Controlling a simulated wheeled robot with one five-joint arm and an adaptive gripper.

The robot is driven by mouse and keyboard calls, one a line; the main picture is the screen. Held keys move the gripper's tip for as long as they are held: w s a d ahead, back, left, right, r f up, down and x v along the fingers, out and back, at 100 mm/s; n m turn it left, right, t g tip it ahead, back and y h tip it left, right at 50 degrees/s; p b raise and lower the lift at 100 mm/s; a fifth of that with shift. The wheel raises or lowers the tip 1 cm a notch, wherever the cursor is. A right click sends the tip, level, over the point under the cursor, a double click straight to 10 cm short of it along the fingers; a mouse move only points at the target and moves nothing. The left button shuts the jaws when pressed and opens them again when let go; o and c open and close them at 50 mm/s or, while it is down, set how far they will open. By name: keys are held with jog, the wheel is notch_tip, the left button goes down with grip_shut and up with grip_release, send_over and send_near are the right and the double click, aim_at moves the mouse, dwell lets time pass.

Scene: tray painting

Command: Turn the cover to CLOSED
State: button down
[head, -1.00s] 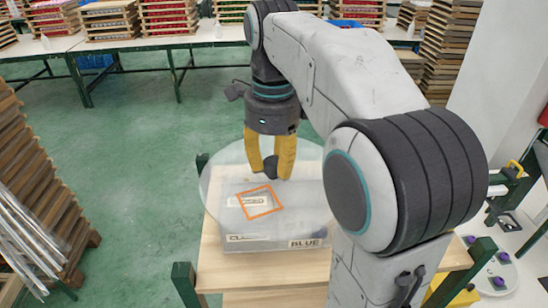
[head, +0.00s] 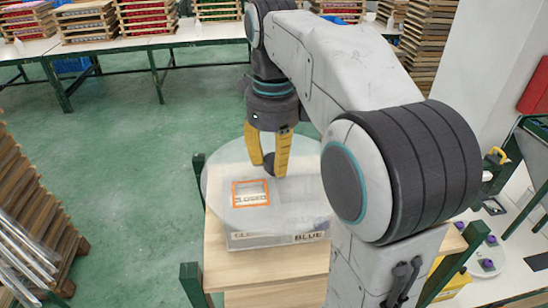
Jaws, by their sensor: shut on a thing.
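The cover (head: 222,173) is a round, translucent disc on top of a pale box (head: 262,240) on a wooden table. An orange square outline (head: 251,181) on the cover frames a label (head: 250,198) that reads CLOSED. My gripper (head: 269,172) comes down from above with its yellow fingers shut on a dark knob (head: 269,160) at the middle of the cover. The front of the box carries a BLUE label (head: 309,237) and another label at its left, partly covered by the disc's rim. My arm hides the right edge of the cover.
The wooden table (head: 240,270) has green posts at its corners. Stacked wooden trays (head: 35,190) stand at the left, and more lie on white benches (head: 130,45) at the back. A white surface with purple-knobbed items (head: 488,265) is at the right. Green floor lies open at the left.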

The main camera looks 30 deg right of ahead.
aim_at(273, 158)
jog(key=shift+f, duration=0.1)
jog(key=c, duration=0.8)
grip_release()
jog(key=shift+w, duration=0.1)
jog(key=shift+r, duration=3.8)
